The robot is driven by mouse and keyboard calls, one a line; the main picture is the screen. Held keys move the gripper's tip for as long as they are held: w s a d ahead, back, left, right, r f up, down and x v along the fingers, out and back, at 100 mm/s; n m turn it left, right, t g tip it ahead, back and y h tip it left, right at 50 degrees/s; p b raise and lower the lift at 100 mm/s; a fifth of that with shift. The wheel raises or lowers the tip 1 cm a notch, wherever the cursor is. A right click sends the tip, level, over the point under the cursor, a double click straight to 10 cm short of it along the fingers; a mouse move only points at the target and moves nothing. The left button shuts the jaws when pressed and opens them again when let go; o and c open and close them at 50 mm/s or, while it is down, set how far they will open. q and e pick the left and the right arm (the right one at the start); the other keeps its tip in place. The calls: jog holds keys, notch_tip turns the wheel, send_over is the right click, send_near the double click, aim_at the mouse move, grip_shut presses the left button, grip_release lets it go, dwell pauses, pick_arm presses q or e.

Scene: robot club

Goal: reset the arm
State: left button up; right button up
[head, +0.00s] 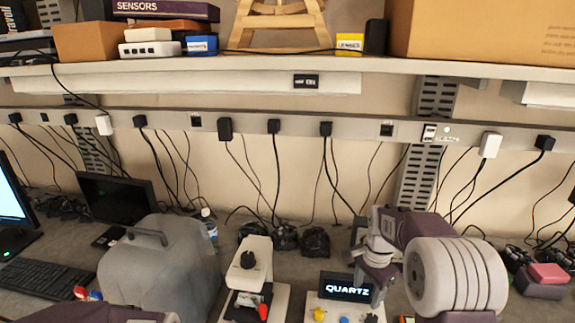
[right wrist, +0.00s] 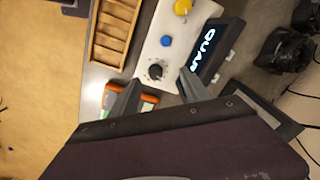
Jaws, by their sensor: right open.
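My right arm (head: 412,228) reaches in at the right of the head view, mauve with a large pale ribbed cylinder. My right gripper (right wrist: 158,93) is open in the right wrist view, its two grey fingers apart with nothing held between them. Beyond the fingers is a pale control box (right wrist: 160,48) with a dark knob, a blue button and a yellow knob. Its lit display (head: 346,287) reads QUARTZ in the head view. In the head view my wrist hangs just right of this display, and the fingertips are hard to make out. My left gripper is not in view.
A grey covered machine (head: 160,265) and a white device (head: 250,262) stand left of the box. An orange-and-white item (right wrist: 146,103) lies beside the box, near a wooden tray (right wrist: 113,32). A shelf (head: 230,77) and hanging cables are behind.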

jog(key=s+a+f+n, duration=0.3)
jog(key=s+n, duration=0.3)
jog(key=s, duration=0.3)
jog(key=s+a+f+n, duration=0.3)
jog(key=s+a+n, duration=0.1)
jog(key=s+n, duration=0.3)
jog(key=shift+s+a+b, duration=0.15)
jog(key=shift+s+b, duration=0.2)
jog(key=shift+s, duration=0.7)
